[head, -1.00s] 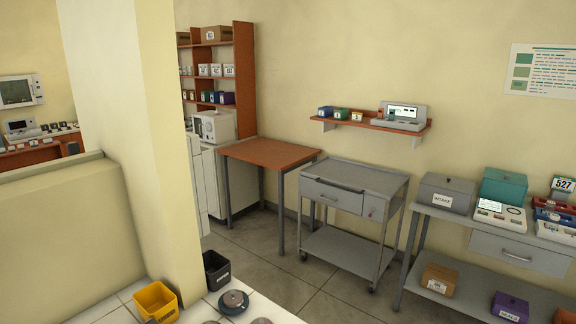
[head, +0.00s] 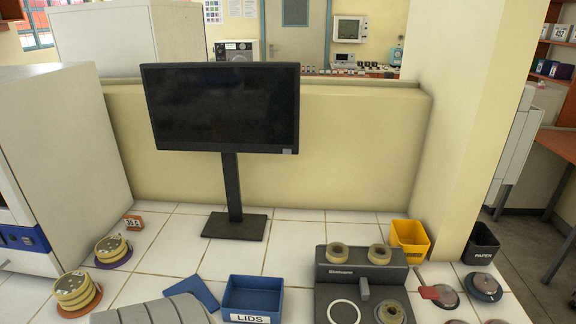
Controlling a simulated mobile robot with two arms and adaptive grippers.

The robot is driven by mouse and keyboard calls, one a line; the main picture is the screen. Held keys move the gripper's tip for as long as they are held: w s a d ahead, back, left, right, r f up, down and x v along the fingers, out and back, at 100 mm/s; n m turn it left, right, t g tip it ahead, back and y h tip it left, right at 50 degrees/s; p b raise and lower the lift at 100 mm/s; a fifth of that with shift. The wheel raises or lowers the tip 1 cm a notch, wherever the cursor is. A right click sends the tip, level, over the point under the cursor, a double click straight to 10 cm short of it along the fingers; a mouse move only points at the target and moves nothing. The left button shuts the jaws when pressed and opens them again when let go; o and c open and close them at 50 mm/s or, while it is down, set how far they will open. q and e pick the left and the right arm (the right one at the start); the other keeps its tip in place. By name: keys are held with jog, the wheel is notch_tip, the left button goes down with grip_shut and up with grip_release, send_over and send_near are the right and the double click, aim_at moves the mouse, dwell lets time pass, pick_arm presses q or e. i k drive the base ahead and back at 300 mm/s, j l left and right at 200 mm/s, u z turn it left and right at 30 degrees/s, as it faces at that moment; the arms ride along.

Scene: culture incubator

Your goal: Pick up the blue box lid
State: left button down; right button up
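A flat blue panel (head: 193,292), which looks like the blue box lid, lies at a slant on the white tiled counter in the head view, near the bottom edge. A blue open box (head: 252,293) with a white LIDS label stands just right of it. I cannot tell whether the panel touches the box. A grey ridged object in front hides part of the panel's near side. Neither of my grippers is in view.
The grey ridged object (head: 150,313) is at the bottom edge. A black monitor (head: 220,105) stands behind the box. A dark device (head: 362,285) with round pieces is to the right. Stacked round dishes (head: 75,290) are at left. Yellow (head: 409,239) and black bins are further right.

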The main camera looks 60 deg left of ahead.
aim_at(193, 286)
jog(key=u, duration=2)
